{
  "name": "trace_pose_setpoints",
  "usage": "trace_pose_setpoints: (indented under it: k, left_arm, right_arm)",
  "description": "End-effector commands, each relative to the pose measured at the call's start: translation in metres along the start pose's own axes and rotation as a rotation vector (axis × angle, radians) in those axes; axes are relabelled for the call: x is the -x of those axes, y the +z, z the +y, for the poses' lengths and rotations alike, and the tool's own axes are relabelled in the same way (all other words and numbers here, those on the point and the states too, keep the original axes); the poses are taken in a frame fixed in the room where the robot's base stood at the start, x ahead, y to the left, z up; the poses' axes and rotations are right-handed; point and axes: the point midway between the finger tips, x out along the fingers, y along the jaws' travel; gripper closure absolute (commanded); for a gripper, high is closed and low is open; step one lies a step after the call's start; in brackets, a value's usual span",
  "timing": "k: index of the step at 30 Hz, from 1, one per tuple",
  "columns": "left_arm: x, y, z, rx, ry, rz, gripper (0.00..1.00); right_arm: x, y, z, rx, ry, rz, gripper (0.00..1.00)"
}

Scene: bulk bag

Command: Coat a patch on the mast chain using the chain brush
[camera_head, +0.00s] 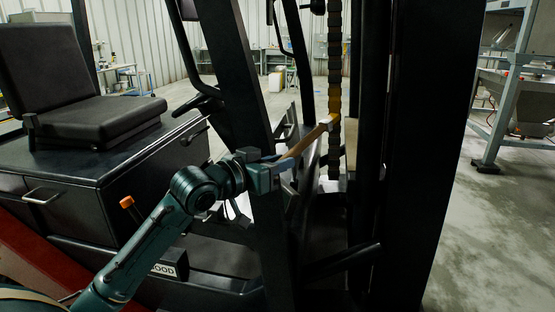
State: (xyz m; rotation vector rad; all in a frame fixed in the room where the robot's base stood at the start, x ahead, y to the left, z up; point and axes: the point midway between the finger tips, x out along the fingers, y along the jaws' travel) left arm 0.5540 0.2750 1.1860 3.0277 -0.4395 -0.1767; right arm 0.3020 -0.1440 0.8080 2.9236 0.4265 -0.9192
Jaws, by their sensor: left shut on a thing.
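The mast chain (335,60) hangs upright between the dark mast rails, right of the picture's middle. A brownish-gold stretch shows on it around the height of the brush head. My left gripper (277,168) is shut on the wooden handle of the chain brush (306,141). The brush slants up and to the right. Its pale head (328,122) is at the chain, and I cannot tell whether the bristles touch it. My right gripper is not in view.
A black mast post (238,80) stands close beside my left gripper, and a wider one (425,130) stands right of the chain. The forklift's black seat (70,85) is at the left. A grey metal frame (505,110) stands at the right, with open floor before it.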

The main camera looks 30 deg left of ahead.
Motion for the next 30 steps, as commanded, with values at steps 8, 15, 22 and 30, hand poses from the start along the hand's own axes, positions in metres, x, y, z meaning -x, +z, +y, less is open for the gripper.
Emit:
trace_pose_setpoints:
  k: [8, 15, 22, 30]
  left_arm:
    - [-0.003, 0.027, -0.002, 0.002, -0.002, -0.005, 1.0]
    - [-0.004, 0.034, -0.002, 0.001, -0.002, -0.002, 1.0]
    - [-0.007, 0.052, -0.002, 0.002, -0.001, -0.003, 1.0]
    - [-0.009, 0.066, -0.002, 0.001, -0.001, -0.001, 1.0]
  right_arm:
    - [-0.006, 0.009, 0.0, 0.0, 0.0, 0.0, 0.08]
    - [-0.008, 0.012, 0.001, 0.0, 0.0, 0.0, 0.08]
    - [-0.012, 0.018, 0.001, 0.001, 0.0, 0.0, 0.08]
    - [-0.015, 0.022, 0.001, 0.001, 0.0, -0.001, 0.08]
